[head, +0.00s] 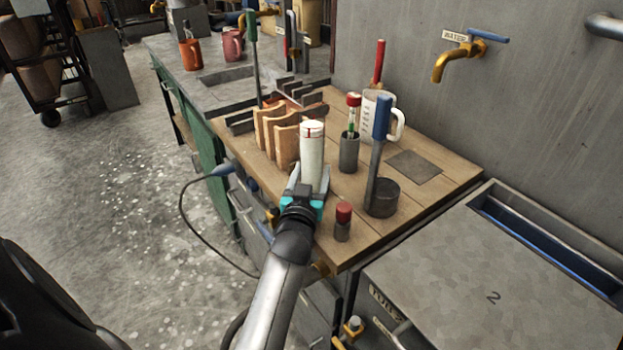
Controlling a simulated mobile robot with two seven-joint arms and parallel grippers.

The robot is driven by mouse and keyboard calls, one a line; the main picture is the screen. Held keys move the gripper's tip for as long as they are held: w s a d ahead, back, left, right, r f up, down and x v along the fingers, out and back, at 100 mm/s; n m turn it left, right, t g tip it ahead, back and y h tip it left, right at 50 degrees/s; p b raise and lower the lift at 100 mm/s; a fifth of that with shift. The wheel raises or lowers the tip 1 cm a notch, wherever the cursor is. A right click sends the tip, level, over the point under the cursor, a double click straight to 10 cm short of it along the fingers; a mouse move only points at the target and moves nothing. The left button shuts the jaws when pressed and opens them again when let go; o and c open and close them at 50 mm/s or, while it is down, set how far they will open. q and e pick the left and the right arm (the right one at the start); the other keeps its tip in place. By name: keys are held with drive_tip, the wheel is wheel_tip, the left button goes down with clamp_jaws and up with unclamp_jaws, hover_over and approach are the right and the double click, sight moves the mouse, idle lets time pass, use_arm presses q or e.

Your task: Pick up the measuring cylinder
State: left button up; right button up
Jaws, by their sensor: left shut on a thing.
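The measuring cylinder (312,155) is a pale, upright tube with a red mark near its top. It stands at the near left part of the wooden bench top. My left gripper (308,181) is shut around its lower part, which the fingers partly hide. I cannot tell whether its base touches the wood. My right gripper is not in view.
Wooden racks (284,143) stand close on the left. A grey holder with a red-capped tube (350,140), a blue-handled tool in a dark cup (382,196), a small red-topped piece (343,221) and a white jug (394,112) stand to the right.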

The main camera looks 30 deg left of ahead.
use_arm(q)
clamp_jaws()
drive_tip(key=shift+w+r, duration=0.1)
drive_tip(key=shift+r, duration=0.1)
idle(0.3)
